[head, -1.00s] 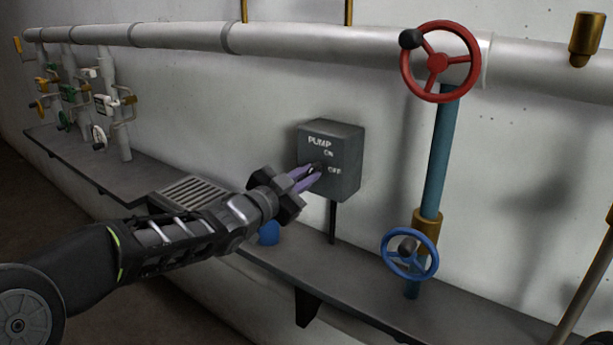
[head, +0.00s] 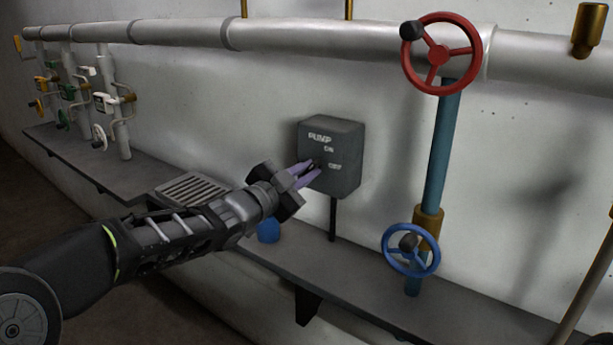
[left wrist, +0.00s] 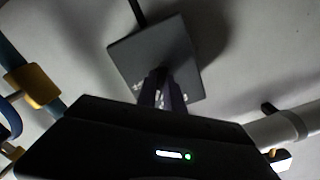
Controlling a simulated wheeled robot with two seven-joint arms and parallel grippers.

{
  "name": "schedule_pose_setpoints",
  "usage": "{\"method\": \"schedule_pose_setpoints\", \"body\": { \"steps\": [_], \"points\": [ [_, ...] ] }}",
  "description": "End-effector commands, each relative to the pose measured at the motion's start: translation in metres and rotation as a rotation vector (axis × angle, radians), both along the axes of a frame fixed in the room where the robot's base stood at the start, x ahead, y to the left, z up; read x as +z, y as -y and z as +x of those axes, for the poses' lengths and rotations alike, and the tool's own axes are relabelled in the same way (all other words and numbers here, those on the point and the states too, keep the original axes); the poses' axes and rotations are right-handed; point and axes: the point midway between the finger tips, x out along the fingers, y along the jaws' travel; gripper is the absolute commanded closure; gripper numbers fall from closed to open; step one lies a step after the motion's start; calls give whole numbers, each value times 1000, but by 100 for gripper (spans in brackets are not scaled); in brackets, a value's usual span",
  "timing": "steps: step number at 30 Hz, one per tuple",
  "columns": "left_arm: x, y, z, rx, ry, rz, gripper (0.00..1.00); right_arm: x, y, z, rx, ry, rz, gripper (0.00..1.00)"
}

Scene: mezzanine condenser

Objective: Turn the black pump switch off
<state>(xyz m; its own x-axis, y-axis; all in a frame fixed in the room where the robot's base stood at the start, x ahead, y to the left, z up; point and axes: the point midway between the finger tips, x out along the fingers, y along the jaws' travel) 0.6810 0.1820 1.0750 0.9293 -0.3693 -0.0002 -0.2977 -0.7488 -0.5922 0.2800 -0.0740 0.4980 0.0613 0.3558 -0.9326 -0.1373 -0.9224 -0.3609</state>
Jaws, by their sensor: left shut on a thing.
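The pump box (head: 338,185) is a dark grey box on a post by the wall, lettered PUMP, ON and OFF. The black switch (head: 318,165) is a small dark knob on its front face, mostly hidden by my fingertips. My left gripper (head: 312,169) reaches in from the left, with its purple fingers closed on the switch beside the OFF lettering. In the left wrist view the pump box (left wrist: 160,55) appears upside down, and the fingers (left wrist: 163,85) meet at the dark switch on its face. Which way the switch points cannot be told. My right gripper is not in view.
A red handwheel (head: 440,54) on the big grey pipe (head: 290,38) and a blue handwheel (head: 411,250) stand to the right of the box. A dark shelf (head: 350,291) runs below, with a blue object (head: 268,232) on it. Several small valves stand far left.

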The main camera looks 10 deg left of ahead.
Motion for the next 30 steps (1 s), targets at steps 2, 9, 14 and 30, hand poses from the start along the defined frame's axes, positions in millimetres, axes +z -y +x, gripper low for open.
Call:
{"method": "schedule_pose_setpoints", "body": {
  "steps": [2,9,14,30],
  "points": [
    [-4,0,0,1,17,42,100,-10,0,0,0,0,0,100],
    [-5,0,0,1,88,220,100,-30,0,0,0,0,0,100],
    [-5,0,0,0,144,361,100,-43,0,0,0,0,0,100],
    [-2,0,0,-1,310,782,100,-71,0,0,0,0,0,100]
  ]
}}
